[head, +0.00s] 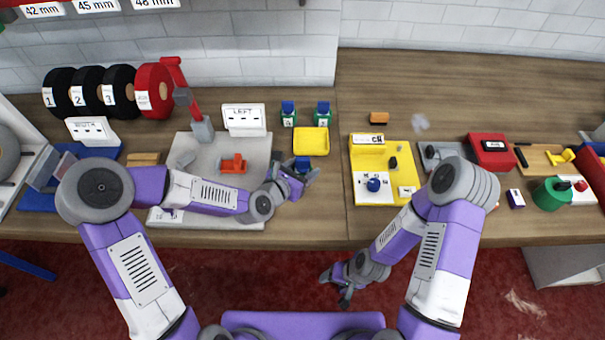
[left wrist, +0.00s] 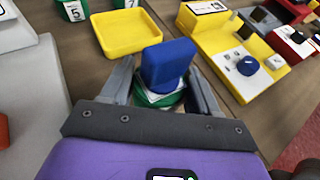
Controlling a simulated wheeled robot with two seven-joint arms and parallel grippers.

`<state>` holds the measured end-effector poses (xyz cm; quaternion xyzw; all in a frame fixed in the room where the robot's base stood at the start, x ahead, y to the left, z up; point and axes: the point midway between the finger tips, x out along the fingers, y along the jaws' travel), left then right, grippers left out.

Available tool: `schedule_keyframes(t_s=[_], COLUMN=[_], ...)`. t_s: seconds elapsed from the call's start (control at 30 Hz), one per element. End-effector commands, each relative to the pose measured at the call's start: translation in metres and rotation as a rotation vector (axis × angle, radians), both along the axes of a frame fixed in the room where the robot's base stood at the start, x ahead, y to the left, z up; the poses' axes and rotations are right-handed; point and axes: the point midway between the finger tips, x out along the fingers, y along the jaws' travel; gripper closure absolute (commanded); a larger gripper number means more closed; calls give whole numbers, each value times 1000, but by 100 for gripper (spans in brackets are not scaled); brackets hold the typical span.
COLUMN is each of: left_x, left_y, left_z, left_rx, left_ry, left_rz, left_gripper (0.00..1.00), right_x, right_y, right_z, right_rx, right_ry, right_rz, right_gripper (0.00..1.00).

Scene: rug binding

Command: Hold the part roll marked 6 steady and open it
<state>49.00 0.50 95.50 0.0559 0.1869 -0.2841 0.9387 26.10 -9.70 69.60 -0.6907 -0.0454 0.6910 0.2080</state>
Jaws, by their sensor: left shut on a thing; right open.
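A roll with a blue block on top (left wrist: 168,65) and a green and white lower part stands between the fingers of my left gripper (left wrist: 160,95). Its number is hidden, so I cannot read a 6 on it. In the head view its blue top (head: 302,163) shows just past my left gripper (head: 298,178), on the wooden table right of the grey plate. My left gripper is shut on this roll. My right gripper (head: 342,284) is open and empty, low in front of the table edge, over the red floor.
A yellow tray (head: 311,141) lies just behind the held roll. Behind it stand two similar rolls, marked 5 (left wrist: 72,12) and 7 (left wrist: 130,4). A yellow station (head: 402,155) with a blue knob is to the right. A strip of bare table lies between it and the roll.

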Motion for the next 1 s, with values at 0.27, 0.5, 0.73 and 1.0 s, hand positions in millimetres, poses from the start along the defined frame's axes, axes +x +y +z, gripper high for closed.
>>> schedule_keyframes(t_s=[0.27,0.5,0.73,1.0], left_x=[1,0,0,0], left_y=[0,0,0,0], left_z=[55,65,64,64], left_rx=[2,1,1,1], left_ry=[-3,-1,-1,-1], left_rz=[0,-2,-2,-2], left_gripper=[71,71,49,90], right_x=[0,0,0,0], right_y=[0,0,0,0], right_z=[17,18,18,18], right_rx=[0,0,0,0], right_ry=[0,0,0,0], right_rz=[0,0,0,0], right_gripper=[35,35,35,35])
